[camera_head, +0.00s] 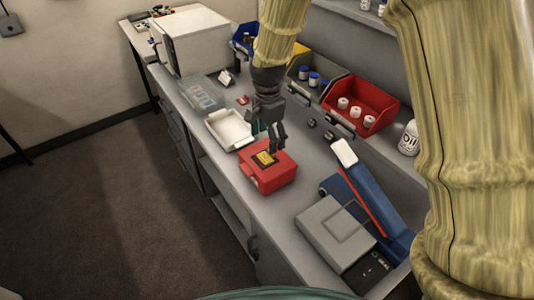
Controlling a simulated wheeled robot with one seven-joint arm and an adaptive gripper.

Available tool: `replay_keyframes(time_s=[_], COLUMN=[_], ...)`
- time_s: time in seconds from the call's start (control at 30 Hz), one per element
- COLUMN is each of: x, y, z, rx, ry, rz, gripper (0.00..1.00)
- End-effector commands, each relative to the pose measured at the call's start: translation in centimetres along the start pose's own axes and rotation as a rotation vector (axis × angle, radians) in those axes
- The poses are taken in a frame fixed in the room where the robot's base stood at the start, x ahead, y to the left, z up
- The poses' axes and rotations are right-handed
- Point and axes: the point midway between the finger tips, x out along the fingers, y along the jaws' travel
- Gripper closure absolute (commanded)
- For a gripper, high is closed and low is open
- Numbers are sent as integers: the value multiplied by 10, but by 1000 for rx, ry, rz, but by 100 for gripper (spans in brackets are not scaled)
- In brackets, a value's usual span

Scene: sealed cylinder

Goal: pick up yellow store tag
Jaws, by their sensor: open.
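The yellow store tag (264,158) appears as a small yellow piece with a dark edge on top of a red box (268,179) on the grey counter. My gripper (270,140) points down from above, its fingers over the back part of the red box, very near the tag. The fingers are open and appear empty. I cannot tell whether a fingertip touches the tag or the box. Part of the box's back edge is hidden by the fingers.
A white tray (229,129) stands left of the red box. Behind are a red bin (372,100) with white-capped bottles and an oil container (409,138). A blue and grey device (338,235) fills the counter's front right. My arm blocks the right side.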

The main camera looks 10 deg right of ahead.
Motion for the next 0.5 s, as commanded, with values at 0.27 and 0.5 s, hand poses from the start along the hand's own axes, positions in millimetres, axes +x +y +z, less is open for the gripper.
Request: replay_keyframes(time_s=[0.27, 0.5], x=[22, 31], y=[-1, -2], z=[-2, -3], rx=[2, 2], ry=[-2, -2], rz=[3, 3], gripper=[27, 27])
